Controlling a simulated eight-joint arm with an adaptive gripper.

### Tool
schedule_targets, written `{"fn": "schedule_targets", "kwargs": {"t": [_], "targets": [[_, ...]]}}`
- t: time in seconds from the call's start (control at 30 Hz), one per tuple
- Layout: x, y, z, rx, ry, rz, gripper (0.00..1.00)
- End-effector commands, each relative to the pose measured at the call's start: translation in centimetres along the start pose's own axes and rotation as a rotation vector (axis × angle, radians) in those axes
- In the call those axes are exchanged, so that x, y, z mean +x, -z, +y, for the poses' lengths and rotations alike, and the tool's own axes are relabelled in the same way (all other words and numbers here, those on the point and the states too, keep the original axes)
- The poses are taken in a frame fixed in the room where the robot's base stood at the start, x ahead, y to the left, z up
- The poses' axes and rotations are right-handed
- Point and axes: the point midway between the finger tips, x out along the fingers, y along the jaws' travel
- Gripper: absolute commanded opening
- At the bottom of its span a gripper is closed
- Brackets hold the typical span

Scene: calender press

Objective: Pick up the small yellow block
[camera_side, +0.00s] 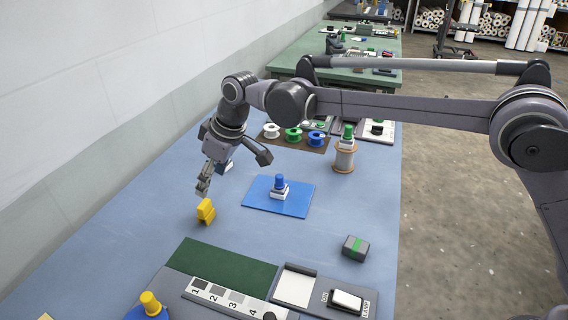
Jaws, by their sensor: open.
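The small yellow block (205,211) sits on the blue table in the left middle; it looks like a stepped shape with an upper part and a lower part. My gripper (233,174) hangs above the table behind the block, with its fingers spread wide. Its left finger points down just above and behind the yellow block, apart from it as far as I can tell. Its right finger reaches out to the right. Nothing is held between them.
A white and dark blue piece (226,167) shows partly behind my gripper. To the right lies a blue mat (300,202) bearing a blue-topped piece (280,187). A dark green pad (222,263) lies in front. Spools (292,134) stand behind. The wall is close on the left.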

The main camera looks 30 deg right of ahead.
Motion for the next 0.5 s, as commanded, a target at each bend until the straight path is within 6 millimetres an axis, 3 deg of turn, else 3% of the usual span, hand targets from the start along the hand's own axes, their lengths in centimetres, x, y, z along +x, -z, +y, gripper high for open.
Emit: {"fn": "schedule_targets", "kwargs": {"t": [0.3,0.5], "targets": [[4.4,0.0,0.0,0.000,0.000,0.000,0.64],[5.6,0.0,-0.1,0.000,0.000,0.000,0.64]]}}
